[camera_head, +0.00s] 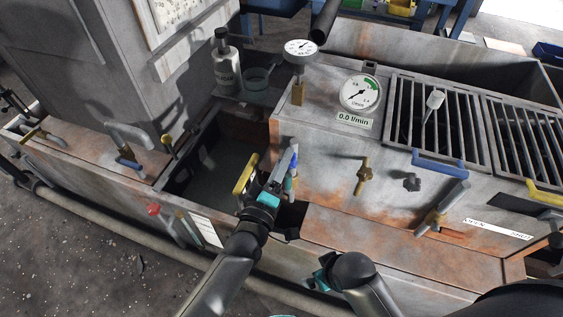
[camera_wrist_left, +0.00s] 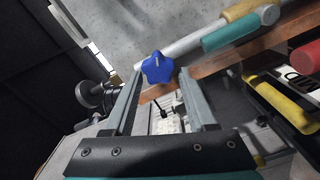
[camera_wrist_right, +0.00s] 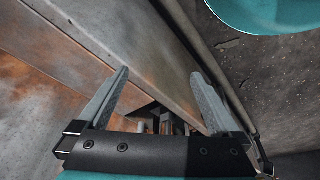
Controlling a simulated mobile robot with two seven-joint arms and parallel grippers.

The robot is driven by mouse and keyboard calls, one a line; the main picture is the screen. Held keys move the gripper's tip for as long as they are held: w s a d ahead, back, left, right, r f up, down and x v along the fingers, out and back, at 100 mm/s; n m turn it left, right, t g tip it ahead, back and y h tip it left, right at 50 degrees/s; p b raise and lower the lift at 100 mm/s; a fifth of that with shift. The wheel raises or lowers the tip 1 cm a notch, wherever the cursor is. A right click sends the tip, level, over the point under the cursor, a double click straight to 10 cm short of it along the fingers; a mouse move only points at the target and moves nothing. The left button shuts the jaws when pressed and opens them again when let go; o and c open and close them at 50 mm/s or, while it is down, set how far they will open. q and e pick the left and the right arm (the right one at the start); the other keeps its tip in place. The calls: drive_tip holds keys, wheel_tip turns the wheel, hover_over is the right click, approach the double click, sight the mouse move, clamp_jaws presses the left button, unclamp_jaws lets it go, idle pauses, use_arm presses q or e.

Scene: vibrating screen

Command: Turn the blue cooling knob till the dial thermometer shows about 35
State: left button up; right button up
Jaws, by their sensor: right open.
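The blue cooling knob (camera_wrist_left: 157,68) is star-shaped and shows in the left wrist view just beyond and between the tips of my left gripper (camera_wrist_left: 160,88). The left gripper is open and nothing is between its fingers. In the head view the left gripper (camera_head: 281,168) is by the front wall of the machine, with blue (camera_head: 289,184) partly hidden at its fingers. The dial thermometer (camera_head: 300,48) stands on a brass stem on the machine's left top corner; its reading is too small to tell. My right gripper (camera_wrist_right: 160,95) is open and empty, low in front of the machine.
A flow gauge (camera_head: 360,93) stands above a display (camera_head: 356,119) reading 0.0 l/min. A yellow handle (camera_head: 245,174) is close left of my left gripper. Brass valves (camera_head: 362,176) stick out of the front wall.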

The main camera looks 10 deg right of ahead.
use_arm(q)
drive_tip(key=shift+o, duration=1)
drive_tip(key=p+v, duration=0.4)
drive_tip(key=v, duration=1.1)
drive_tip(key=shift+p, duration=0.3)
use_arm(e)
drive_tip(key=s+d+f, duration=0.2)
drive_tip(key=s+f, duration=0.2)
drive_tip(key=f, duration=0.4)
drive_tip(key=shift+s+d+f+g, duration=0.15)
drive_tip(key=shift+s+d+g, duration=0.15)
drive_tip(key=shift+d+g, duration=0.1)
use_arm(q)
drive_tip(key=shift+a, duration=0.1)
